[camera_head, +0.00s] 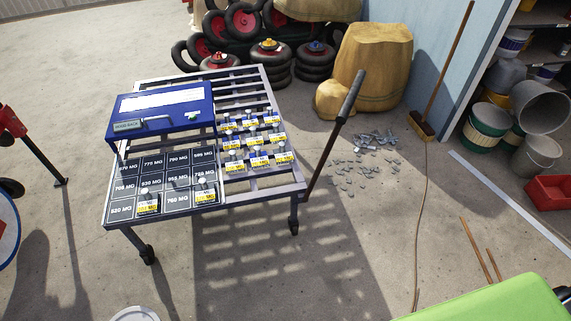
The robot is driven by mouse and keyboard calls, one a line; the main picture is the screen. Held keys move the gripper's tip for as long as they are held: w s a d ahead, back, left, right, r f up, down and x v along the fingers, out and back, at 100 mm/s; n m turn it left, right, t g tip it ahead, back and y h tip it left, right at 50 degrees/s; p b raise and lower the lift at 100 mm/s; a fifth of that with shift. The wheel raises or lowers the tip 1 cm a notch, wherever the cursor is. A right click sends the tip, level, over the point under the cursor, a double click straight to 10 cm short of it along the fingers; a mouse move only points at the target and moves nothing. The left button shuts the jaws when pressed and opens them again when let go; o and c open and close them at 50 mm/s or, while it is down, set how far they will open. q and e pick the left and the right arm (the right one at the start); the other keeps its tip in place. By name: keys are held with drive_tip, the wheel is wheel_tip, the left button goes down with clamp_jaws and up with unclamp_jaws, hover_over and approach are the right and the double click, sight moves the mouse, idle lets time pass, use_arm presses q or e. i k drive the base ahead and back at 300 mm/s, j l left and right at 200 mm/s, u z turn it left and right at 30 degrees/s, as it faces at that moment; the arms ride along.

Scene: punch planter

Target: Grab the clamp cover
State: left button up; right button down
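A metal cart (262,190) with a slatted top stands left of the middle. A blue box (195,127) with a white panel sits on its back left part, with a grey piece bearing a label on its front face. No part is clearly recognisable as the clamp cover. A dark board (178,180) with weight labels lies in front of the box and carries two yellow-and-white tagged pieces. Several similar tagged pieces (259,158) stand in rows on the right of the cart. Neither of my grippers is in view.
Tyres and wheels (236,23) are stacked behind the cart. Sacks (372,62), scattered metal bits (375,138) and a broom (422,122) lie or stand to the right. A green surface (495,303) fills the lower right corner. The floor in front is mostly clear.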

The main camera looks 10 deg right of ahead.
sight(205, 193)
drive_tip(key=i+l, duration=0.5)
drive_tip(key=i+j+u, duration=0.1)
drive_tip(key=u, duration=0.25)
drive_tip(key=i+u, duration=0.55)
drive_tip(key=u, duration=0.2)
